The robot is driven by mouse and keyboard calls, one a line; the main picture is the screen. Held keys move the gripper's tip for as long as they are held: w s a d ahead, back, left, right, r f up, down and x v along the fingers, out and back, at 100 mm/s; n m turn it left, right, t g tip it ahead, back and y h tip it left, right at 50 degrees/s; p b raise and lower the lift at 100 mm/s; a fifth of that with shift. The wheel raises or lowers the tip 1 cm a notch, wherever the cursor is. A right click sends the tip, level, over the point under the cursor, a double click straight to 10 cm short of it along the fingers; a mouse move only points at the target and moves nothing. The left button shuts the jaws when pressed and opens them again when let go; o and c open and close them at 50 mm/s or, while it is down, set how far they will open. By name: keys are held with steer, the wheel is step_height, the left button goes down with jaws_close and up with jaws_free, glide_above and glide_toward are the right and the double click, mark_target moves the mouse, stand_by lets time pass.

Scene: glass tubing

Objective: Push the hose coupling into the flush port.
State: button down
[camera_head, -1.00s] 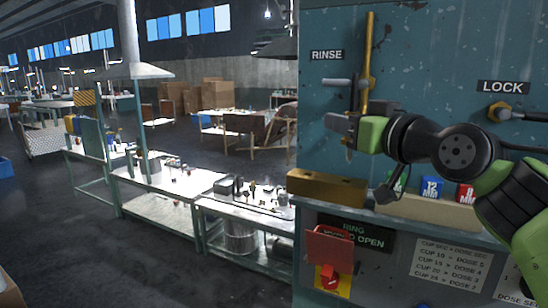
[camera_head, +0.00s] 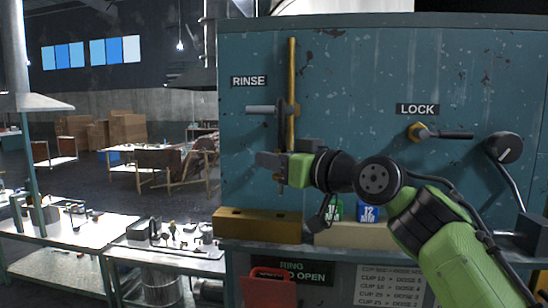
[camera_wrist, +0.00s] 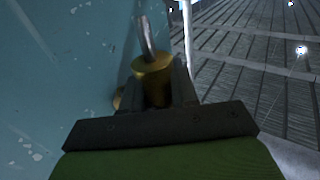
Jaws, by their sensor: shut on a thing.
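My gripper (camera_head: 270,160) is in front of the teal panel, just below the grey RINSE lever (camera_head: 264,110) and close to the upright brass pipe (camera_head: 292,70). In the wrist view my gripper (camera_wrist: 158,90) is shut on a brass cylindrical piece (camera_wrist: 152,66). A curved grey tube (camera_wrist: 146,32) rises from this piece; it looks like the hose coupling, but I cannot be sure. A second brass part (camera_wrist: 118,98) shows against the panel beside the fingers. I cannot tell whether it is the flush port, or whether the two brass parts touch.
The teal panel (camera_head: 360,75) stands close behind my arm. A brass-coloured block (camera_head: 258,226) sits on the ledge below the gripper, with green and blue (camera_head: 368,211) blocks to its right. The LOCK handle (camera_head: 455,135) and a black knob (camera_head: 503,148) are further right.

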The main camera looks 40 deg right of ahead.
mark_target(275, 175)
step_height(275, 175, down, 3)
steer(key=shift+r+b, duration=0.15)
steer(key=shift+b, duration=0.6)
steer(key=shift+w+f, duration=0.2)
steer(key=shift+f, duration=0.1)
steer(key=shift+s+r, duration=0.15)
steer(key=shift+s, duration=0.05)
steer(key=shift+w, duration=0.15)
steer(key=shift+f+b, duration=0.8)
steer(key=shift+f, duration=0.15)
steer(key=shift+r, duration=0.1)
steer(key=shift+r+p, duration=0.55)
steer(key=shift+p, duration=0.1)
